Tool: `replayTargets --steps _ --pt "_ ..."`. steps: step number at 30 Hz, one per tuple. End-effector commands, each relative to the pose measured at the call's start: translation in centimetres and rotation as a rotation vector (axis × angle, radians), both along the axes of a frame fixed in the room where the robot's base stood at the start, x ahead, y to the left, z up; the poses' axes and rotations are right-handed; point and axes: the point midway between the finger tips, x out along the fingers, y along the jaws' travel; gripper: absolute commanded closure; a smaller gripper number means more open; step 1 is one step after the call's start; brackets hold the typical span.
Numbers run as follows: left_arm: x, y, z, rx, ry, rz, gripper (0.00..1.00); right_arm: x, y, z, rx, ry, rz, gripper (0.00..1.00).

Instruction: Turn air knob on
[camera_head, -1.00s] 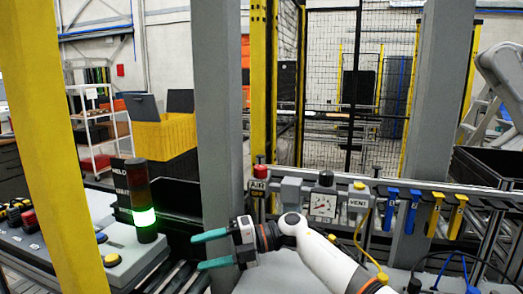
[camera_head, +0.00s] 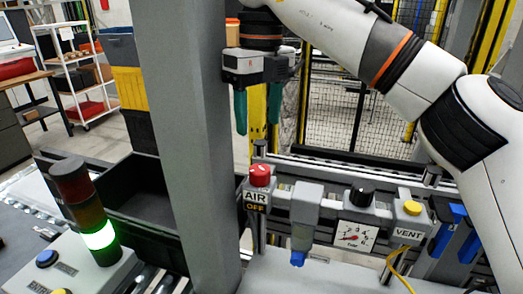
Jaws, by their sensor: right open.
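The red air knob (camera_head: 260,175) sits on top of the air unit in the head view, upright above a sign (camera_head: 256,197) that reads AIR OFF. My right gripper (camera_head: 257,128) points downward with its two teal fingers apart and empty. Its fingertips are above the red knob and do not appear to touch it. The right arm comes in from the upper right. My left gripper is not in view.
A grey post (camera_head: 185,130) rises close to the left of the gripper. A lit signal tower (camera_head: 84,210) stands left.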

Motion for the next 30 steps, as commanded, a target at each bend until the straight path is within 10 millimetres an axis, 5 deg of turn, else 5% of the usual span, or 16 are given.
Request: replayTargets --steps 7,21,30 --pt "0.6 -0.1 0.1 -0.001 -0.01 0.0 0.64 -0.2 -0.5 -0.4 -0.035 -0.017 -0.007 0.41" --pt "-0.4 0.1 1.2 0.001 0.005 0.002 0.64 -0.2 -0.5 -8.9 -0.031 -0.015 -0.007 0.41" --pt "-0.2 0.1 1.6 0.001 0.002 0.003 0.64 -0.2 -0.4 -11.2 -0.029 -0.017 -0.007 0.41"
